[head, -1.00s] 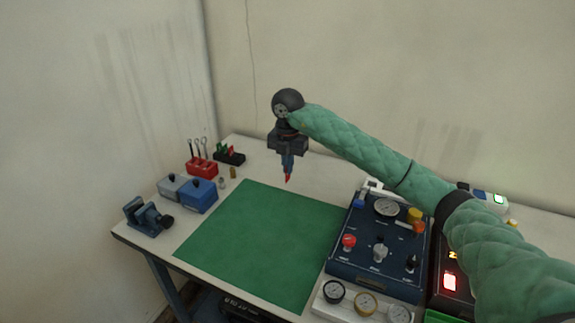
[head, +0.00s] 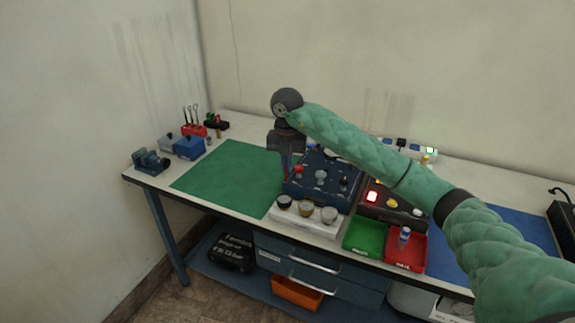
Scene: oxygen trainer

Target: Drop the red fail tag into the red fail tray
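My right gripper (head: 286,162) points down in the head view, above the right edge of the green mat and beside the dark blue trainer panel. It appears shut on the red fail tag (head: 285,175), a small red tip showing below the fingers; most of the tag is hidden. The red fail tray (head: 418,262) sits at the table's front edge, to the right of and nearer than my gripper. A small white and blue bottle-like item (head: 404,238) stands in it. My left gripper is out of view.
A green tray (head: 365,236) adjoins the red tray on its left. The trainer panel (head: 322,180) with knobs and a white gauge block (head: 307,217) lie between gripper and trays. A blue mat (head: 510,232) is at right. The green mat (head: 225,178) is bare.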

